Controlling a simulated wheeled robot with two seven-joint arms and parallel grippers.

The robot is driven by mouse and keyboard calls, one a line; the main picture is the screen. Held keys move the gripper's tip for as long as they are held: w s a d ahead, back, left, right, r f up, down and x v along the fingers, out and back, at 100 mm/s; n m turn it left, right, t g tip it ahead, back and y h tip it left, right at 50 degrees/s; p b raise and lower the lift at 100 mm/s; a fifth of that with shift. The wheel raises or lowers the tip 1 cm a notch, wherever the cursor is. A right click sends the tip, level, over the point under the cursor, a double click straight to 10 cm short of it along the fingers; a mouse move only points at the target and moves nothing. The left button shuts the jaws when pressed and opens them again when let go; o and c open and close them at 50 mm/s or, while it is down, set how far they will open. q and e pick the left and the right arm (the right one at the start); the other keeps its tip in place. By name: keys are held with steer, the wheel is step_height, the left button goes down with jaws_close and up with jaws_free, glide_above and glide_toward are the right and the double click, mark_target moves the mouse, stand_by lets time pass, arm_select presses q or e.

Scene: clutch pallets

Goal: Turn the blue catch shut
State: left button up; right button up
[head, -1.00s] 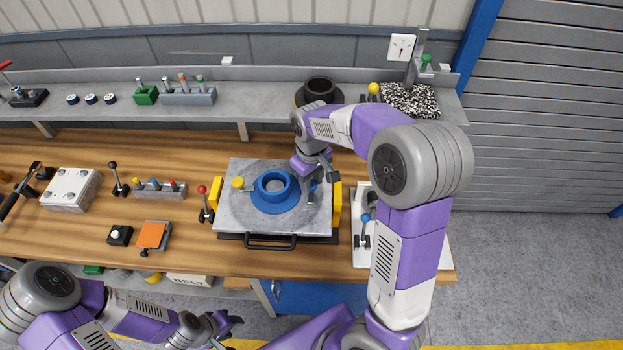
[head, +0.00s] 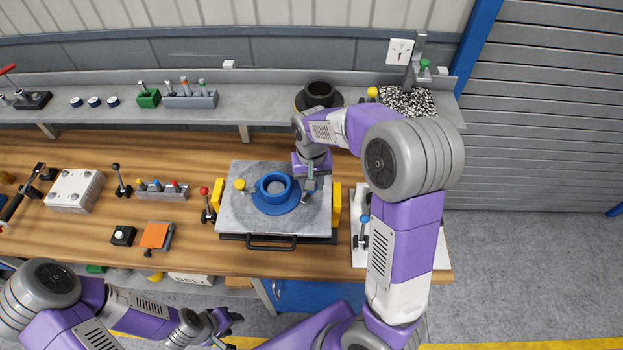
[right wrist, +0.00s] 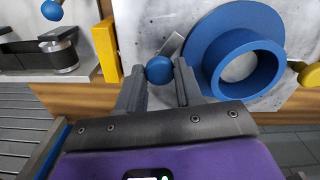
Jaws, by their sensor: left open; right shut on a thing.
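The blue catch is a small metal lever with a round blue knob (right wrist: 159,70), beside a blue flanged ring (right wrist: 240,62) on a grey plate. In the right wrist view my right gripper (right wrist: 160,82) is shut on the blue knob, one finger on each side. In the head view the blue ring (head: 262,204) sits mid-plate (head: 235,215), and my right gripper (head: 309,190) is at its right; the knob is hidden there. A yellow-knobbed catch (head: 239,184) is at the ring's left. My left gripper (head: 228,322) is open and empty, low in front of the bench.
Yellow blocks (head: 218,196) flank the plate, and a black handle (head: 272,243) is at its front. A red-knobbed lever (head: 205,200) stands to its left. A blue-knobbed lever (head: 364,219) on a white base stands to its right, close to my right arm.

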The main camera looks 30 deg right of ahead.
steer(key=m+p, duration=0.2)
steer(key=m, duration=0.3)
steer(key=shift+r+m, duration=0.15)
steer(key=shift+m, duration=0.15)
steer(key=m+p, duration=0.2)
steer(key=m, duration=0.3)
steer(key=shift+m, duration=0.3)
steer(key=shift+p, duration=0.3)
steer(key=o, duration=1)
steer(key=shift+o, duration=0.2)
step_height(320, 180, up, 7)
steer(key=shift+r, duration=0.2)
steer(key=shift+f, duration=0.1)
